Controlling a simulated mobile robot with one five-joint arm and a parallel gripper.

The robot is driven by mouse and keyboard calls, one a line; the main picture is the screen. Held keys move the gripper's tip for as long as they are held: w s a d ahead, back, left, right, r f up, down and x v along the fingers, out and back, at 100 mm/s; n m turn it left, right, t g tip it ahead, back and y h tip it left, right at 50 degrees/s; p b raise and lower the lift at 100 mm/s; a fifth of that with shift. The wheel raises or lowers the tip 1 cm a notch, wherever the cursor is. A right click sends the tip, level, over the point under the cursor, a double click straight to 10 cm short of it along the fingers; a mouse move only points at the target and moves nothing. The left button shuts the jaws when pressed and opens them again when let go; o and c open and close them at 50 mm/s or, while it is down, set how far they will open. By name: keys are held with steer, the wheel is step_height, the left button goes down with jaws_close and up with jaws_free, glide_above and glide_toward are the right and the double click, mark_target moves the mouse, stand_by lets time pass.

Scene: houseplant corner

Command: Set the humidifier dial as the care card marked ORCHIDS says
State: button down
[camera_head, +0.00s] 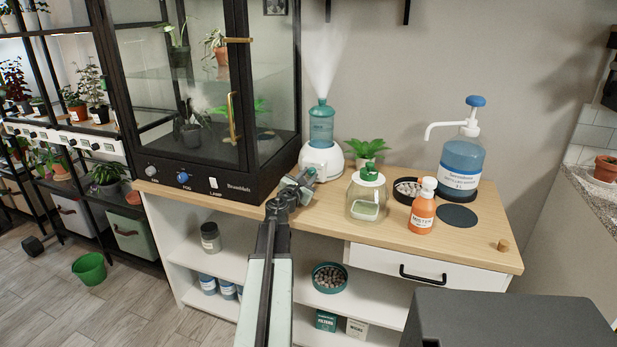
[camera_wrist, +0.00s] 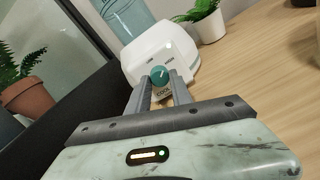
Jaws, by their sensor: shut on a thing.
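The humidifier (camera_head: 322,160) stands on the wooden top beside the glass cabinet, with a white base, a teal-blue water tank (camera_head: 321,124) and mist rising from it. In the wrist view its white base (camera_wrist: 158,48) fills the upper middle. Its round teal dial (camera_wrist: 160,75) has a pale pointer mark. My gripper (camera_wrist: 161,84) is shut on the dial, one finger at each side. In the head view my gripper (camera_head: 302,180) is at the humidifier's front and hides the dial. No card marked ORCHIDS is readable.
The glass cabinet (camera_head: 205,90) with knobs along its front stands close at the left. A small green plant (camera_head: 366,149), a glass jar (camera_head: 366,197), an orange bottle (camera_head: 422,208) and a blue pump bottle (camera_head: 462,160) stand to the right. The front right top is mostly clear.

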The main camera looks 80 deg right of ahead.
steer(key=shift+m, duration=1.9)
steer(key=c, duration=1.1)
jaws_free()
steer(key=shift+c, duration=0.2)
steer(key=v, duration=0.8)
steer(key=shift+r, duration=0.1)
steer(key=shift+d, duration=0.1)
